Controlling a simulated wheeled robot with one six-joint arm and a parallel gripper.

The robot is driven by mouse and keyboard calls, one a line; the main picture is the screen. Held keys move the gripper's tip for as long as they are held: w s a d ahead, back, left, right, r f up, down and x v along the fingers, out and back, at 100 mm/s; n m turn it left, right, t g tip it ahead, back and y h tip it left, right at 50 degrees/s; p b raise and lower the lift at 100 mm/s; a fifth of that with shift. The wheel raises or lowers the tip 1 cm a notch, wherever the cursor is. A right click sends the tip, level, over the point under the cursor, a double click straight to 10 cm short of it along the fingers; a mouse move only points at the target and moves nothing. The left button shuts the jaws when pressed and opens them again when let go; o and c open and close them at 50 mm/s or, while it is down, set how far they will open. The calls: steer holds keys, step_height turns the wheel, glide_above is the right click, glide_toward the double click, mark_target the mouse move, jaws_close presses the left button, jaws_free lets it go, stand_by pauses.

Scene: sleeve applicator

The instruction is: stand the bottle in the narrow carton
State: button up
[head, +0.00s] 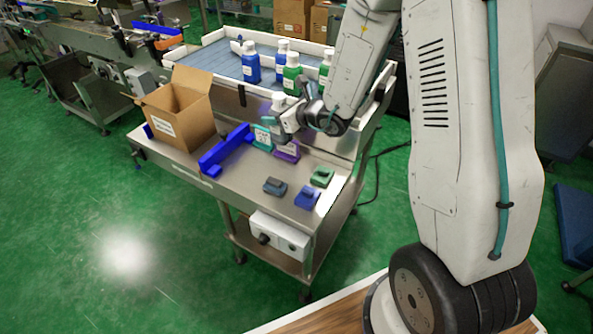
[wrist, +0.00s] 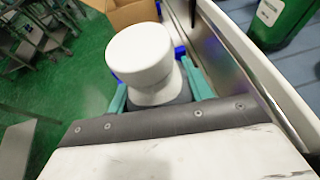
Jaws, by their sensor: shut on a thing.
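A bottle with a white cap (wrist: 143,58) and a grey body is held between the teal fingers of my gripper (wrist: 158,98) in the wrist view. In the head view the bottle (head: 278,101) is upright at my gripper (head: 281,119), over the back part of the steel table. An open cardboard carton (head: 182,112) with raised flaps stands on the table to the left, apart from the bottle. Part of the carton (wrist: 128,12) shows at the top of the wrist view. The bottle's lower part is hidden in the wrist view.
A blue bracket (head: 224,152) lies between the carton and my gripper. Teal (head: 262,138) and purple (head: 287,152) labelled pieces sit below the gripper. Grey, green and blue blocks (head: 307,197) lie at the right front. Several blue and green bottles (head: 251,65) stand in the tray behind.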

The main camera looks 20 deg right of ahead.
mark_target(274, 128)
steer(key=f, duration=0.1)
steer(key=s+a+f+y, duration=0.1)
steer(key=f+n, duration=0.1)
steer(key=shift+s+a+f+g, duration=0.15)
steer(key=shift+a+g, duration=0.1)
steer(key=shift+g, duration=0.15)
steer(key=shift+y, duration=0.3)
step_height(274, 128, down, 5)
steer(key=shift+s+a+f, duration=0.1)
steer(key=shift+f, duration=2.2)
steer(key=shift+f, duration=0.15)
steer(key=o, duration=1.2)
